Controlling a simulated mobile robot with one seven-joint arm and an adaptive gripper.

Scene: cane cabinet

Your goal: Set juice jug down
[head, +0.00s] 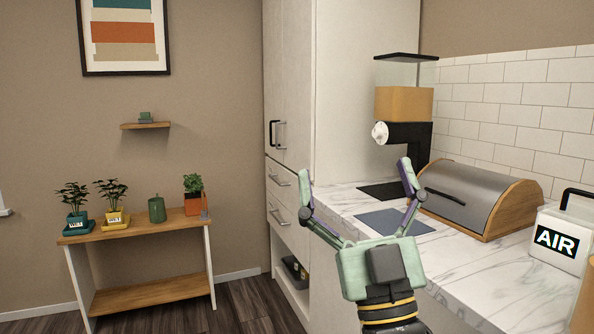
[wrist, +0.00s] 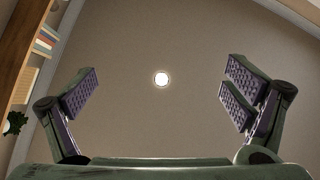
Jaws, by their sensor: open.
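My gripper (head: 356,176) is raised in front of the counter in the head view, with its fingers spread wide and pointing up. In the wrist view the two padded fingers of my gripper (wrist: 160,78) stand far apart, with nothing between them. I cannot make out a thing that is clearly a juice jug in either view. A dispenser with a clear top and tan contents (head: 403,104) stands at the back of the counter. The marble counter (head: 480,262) is partly hidden behind my gripper.
A dark mat (head: 379,190) and a grey-blue mat (head: 391,222) lie on the counter. A bread box (head: 468,196) and a white AIR box (head: 561,238) stand to the right. A plant bench (head: 150,232) is at left. A tall white cabinet (head: 345,95) stands behind.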

